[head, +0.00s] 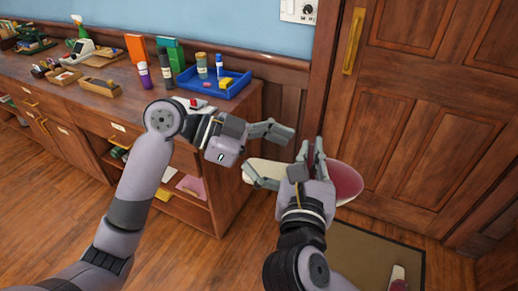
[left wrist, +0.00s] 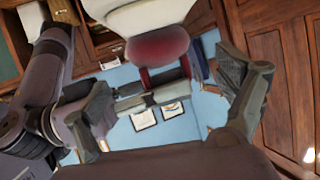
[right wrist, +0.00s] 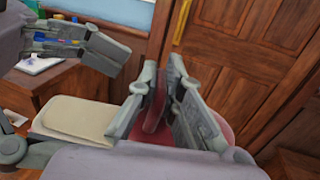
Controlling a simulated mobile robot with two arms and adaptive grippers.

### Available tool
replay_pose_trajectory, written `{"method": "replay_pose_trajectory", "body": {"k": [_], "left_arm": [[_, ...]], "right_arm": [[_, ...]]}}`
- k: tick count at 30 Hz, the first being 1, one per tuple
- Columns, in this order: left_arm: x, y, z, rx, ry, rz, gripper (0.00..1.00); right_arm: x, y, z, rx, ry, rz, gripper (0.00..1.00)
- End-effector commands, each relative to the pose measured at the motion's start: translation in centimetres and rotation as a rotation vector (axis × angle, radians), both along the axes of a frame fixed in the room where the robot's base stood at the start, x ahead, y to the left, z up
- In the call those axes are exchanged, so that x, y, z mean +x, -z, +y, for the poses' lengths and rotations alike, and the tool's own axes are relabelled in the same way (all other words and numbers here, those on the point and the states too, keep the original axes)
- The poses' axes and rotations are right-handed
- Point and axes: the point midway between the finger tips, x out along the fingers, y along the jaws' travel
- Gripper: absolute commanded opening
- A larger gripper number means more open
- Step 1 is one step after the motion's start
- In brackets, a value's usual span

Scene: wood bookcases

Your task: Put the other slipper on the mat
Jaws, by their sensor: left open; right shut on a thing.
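The held slipper has a cream heel end (head: 268,172) and a dark red toe (head: 345,181). My right gripper (head: 311,155) is shut on its red part and holds it in the air beside the cabinet. In the right wrist view the red upper (right wrist: 154,105) is between the fingers. My left gripper (head: 277,155) is open, its fingers near the cream end; whether they touch it is unclear. The left wrist view shows its spread fingers (left wrist: 172,98) and the slipper (left wrist: 158,46) beyond. The mat (head: 372,258) lies before the door, with another slipper (head: 398,281) partly visible on it.
A wooden cabinet (head: 232,165) stands at the left and middle. On top are a blue tray (head: 213,82), bottles (head: 144,75) and other small items. A closed wooden door (head: 430,110) is behind the mat. Bare wooden floor lies in the left foreground.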

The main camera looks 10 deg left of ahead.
Motion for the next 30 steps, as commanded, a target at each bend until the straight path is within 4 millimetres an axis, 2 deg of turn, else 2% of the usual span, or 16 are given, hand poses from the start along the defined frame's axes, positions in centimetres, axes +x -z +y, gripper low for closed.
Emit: {"method": "replay_pose_trajectory", "body": {"k": [1,6,12,22,30], "left_arm": [[0.1,0.4,-1.0,-0.004,0.002,0.003,0.92],[0.5,1.4,-3.4,-0.002,0.001,0.003,0.92],[0.7,2.0,-4.8,-0.001,-0.001,0.002,0.92],[0.8,2.1,-5.0,0.0,-0.002,0.001,0.91],[0.8,2.1,-4.9,0.0,-0.002,0.001,0.73]], "right_arm": [[0.0,0.0,0.0,0.0,0.0,-0.001,0.0],[0.0,0.0,0.0,0.0,0.0,-0.001,0.0],[0.0,0.0,0.0,0.0,0.0,-0.001,0.0],[0.0,0.0,0.0,0.0,0.0,-0.001,0.0],[0.0,0.0,0.0,0.001,0.0,-0.001,0.0]]}}
